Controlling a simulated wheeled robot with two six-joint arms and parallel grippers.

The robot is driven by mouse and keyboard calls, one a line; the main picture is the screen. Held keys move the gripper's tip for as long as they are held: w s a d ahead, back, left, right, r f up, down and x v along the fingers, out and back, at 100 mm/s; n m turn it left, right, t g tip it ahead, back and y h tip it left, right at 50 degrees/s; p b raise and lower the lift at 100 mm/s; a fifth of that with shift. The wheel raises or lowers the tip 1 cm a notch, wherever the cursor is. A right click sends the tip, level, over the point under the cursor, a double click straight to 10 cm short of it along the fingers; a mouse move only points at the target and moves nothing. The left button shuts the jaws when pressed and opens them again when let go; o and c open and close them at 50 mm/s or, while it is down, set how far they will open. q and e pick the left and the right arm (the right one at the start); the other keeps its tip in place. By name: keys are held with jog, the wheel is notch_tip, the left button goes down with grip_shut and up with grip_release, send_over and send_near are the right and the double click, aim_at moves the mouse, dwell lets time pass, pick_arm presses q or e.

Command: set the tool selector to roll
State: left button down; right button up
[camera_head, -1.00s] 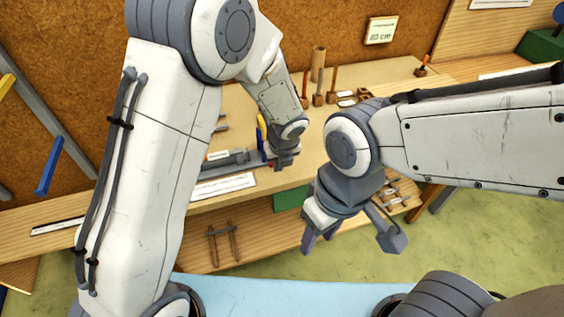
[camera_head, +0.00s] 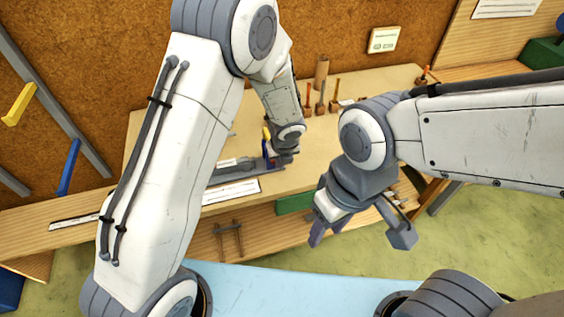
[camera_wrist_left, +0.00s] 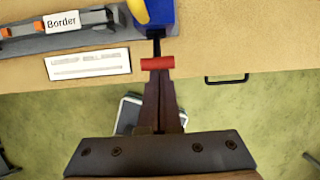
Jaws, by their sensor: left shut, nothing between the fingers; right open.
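A blue block (camera_wrist_left: 160,14) with a yellow handle (camera_wrist_left: 138,10) stands at the right end of a grey rail in the left wrist view. A short red bar (camera_wrist_left: 158,64) sits in front of it on a dark stem, at the bench's front edge. I cannot tell for sure whether this is the tool selector, nor its setting. My left gripper (camera_head: 284,158) is low over the bench there. Its shut, empty fingers (camera_wrist_left: 160,82) point at the red bar, their tips right at it; contact is unclear. My right gripper (camera_head: 352,238) hangs open and empty in front of the bench.
Upright tools (camera_head: 320,95) stand at the back. A black handle (camera_wrist_left: 227,78) shows below the bench edge. Bare bench lies right of the block.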

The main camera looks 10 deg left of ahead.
jog(key=shift+r, duration=0.2)
jog(key=shift+w+r, duration=0.1)
jog(key=shift+r+p, duration=0.65)
jog(key=shift+r, duration=0.15)
